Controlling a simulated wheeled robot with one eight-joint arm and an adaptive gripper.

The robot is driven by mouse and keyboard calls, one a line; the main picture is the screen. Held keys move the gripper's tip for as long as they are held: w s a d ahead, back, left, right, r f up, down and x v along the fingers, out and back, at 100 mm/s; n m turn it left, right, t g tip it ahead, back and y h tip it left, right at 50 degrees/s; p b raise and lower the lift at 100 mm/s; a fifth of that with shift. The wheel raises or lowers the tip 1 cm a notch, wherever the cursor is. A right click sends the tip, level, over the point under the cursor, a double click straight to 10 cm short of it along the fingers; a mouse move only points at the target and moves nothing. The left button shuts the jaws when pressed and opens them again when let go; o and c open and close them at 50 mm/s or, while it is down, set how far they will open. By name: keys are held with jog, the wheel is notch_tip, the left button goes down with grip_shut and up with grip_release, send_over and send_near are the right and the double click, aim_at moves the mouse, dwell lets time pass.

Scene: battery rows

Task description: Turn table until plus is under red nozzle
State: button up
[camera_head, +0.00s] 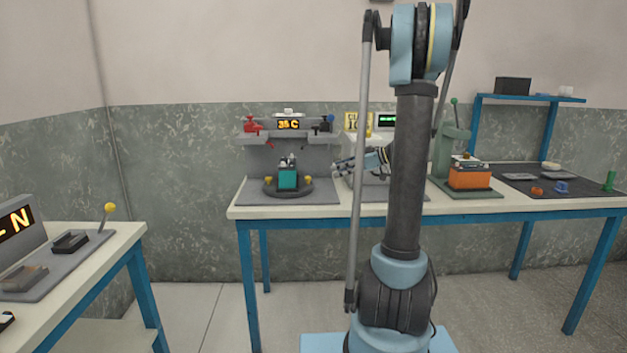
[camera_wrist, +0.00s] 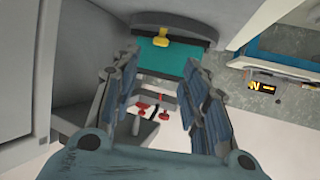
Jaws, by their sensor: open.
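The teal battery (camera_head: 288,179) stands upright on a dark round turntable (camera_head: 288,194) with yellow knobs at its left and right. The red nozzle (camera_head: 251,125) is above and left of the battery; a dark nozzle with a blue part (camera_head: 324,123) is above and right. My gripper (camera_head: 338,168) is just right of the turntable, pointing left, open and empty. In the wrist view, a yellow knob (camera_wrist: 162,35) and the teal battery (camera_wrist: 170,60) show beyond the two spread fingers (camera_wrist: 163,72). I cannot read which battery terminal is the plus.
A display reading 35 C (camera_head: 289,124) sits between the nozzles. To the right are a green press (camera_head: 452,150), an orange battery (camera_head: 470,179) and a dark mat (camera_head: 560,188) with small parts. A separate table with a yellow-knobbed lever (camera_head: 109,208) stands at the left.

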send_over(313, 190)
jog(key=w, duration=0.1)
notch_tip(313, 190, down, 5)
jog(key=shift+d+r, duration=0.15)
grip_shut()
